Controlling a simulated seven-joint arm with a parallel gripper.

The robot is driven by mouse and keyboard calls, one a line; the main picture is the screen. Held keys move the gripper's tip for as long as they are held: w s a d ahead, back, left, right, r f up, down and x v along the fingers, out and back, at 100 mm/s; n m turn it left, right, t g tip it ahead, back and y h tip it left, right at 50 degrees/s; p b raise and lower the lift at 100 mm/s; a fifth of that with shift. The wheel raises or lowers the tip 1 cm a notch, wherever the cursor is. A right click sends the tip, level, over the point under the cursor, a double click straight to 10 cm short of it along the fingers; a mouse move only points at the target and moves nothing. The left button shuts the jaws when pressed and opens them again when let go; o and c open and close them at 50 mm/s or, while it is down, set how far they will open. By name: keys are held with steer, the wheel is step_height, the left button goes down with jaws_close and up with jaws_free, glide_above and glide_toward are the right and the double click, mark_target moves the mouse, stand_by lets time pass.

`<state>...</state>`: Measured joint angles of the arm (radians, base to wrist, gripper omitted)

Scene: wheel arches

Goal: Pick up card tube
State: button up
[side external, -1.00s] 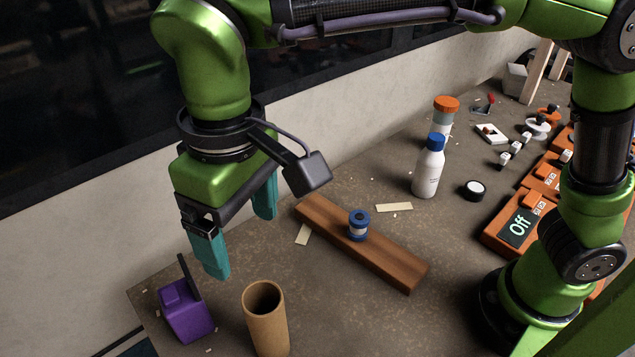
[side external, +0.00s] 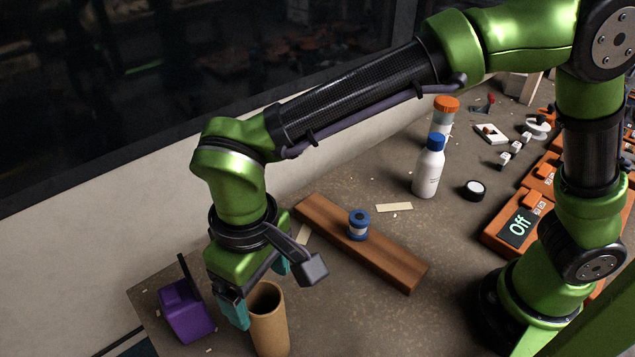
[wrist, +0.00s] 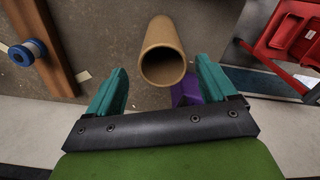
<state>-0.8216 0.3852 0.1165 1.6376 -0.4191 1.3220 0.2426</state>
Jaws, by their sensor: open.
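The card tube (side external: 269,325) is a tan, hollow cylinder standing upright near the front edge of the table. In the wrist view the card tube (wrist: 163,52) shows its open top, just ahead of the fingers and between their lines. My gripper (side external: 258,290) is open, with teal fingers at about the height of the tube's rim. In the wrist view my gripper (wrist: 160,85) is empty, and I cannot tell whether a finger touches the tube.
A purple box (side external: 186,311) with a dark upright flap stands close left of the tube. A wooden plank (side external: 385,255) with a blue spool (side external: 359,225) lies to the right. A white bottle (side external: 428,170) stands farther back. A red tray (wrist: 290,38) shows beyond the table edge.

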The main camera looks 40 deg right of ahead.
mark_target(263, 305)
steer(key=f, duration=0.4)
steer(key=shift+s+a+f, duration=0.1)
steer(key=shift+s+f, duration=0.05)
steer(key=shift+s, duration=0.1)
steer(key=shift+c, duration=0.5)
steer(key=c, duration=1.2)
